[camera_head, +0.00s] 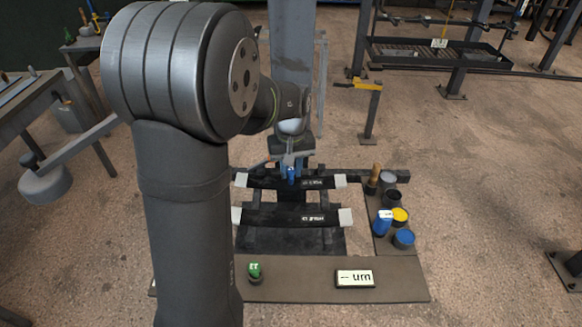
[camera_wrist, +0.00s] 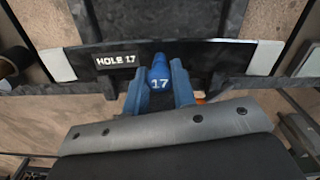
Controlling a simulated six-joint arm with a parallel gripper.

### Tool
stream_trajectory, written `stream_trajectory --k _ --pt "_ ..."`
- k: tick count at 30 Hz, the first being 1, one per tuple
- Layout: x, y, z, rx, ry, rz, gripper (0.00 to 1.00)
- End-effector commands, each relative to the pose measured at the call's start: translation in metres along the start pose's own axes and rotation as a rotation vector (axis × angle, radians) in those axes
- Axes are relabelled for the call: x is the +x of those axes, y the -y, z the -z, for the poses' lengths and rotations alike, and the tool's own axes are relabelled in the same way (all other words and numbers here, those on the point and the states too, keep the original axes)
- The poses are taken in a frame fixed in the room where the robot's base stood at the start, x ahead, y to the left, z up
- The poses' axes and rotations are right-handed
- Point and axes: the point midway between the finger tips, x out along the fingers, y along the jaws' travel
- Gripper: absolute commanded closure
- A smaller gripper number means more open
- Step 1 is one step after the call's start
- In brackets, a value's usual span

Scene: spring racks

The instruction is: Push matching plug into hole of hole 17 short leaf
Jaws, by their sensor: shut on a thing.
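The blue plug marked 17 (camera_wrist: 160,76) is held between the blue fingers of my gripper (camera_wrist: 160,88) in the wrist view. Its far end is at the dark leaf labelled HOLE 17 (camera_wrist: 206,56), which has pale end blocks. The hole is hidden behind the plug, so I cannot tell how far in it sits. In the head view, my gripper (camera_head: 291,170) is at the upper dark leaf (camera_head: 265,182), with the blue plug (camera_head: 292,175) partly visible. The label there is too small to read surely.
A second dark leaf (camera_head: 270,216) lies nearer. At right are another blue plug (camera_head: 383,223), a yellow-topped cup (camera_head: 400,216), a blue-topped cup (camera_head: 404,238) and a wooden-handled tool (camera_head: 375,174).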

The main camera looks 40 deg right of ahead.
Motion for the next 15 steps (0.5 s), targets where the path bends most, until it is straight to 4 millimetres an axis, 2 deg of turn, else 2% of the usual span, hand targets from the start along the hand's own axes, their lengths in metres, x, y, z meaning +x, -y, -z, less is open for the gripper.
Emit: stream_trajectory --k 15 --pt "0.0065 0.0001 -0.0002 0.000 0.001 0.001 0.97"
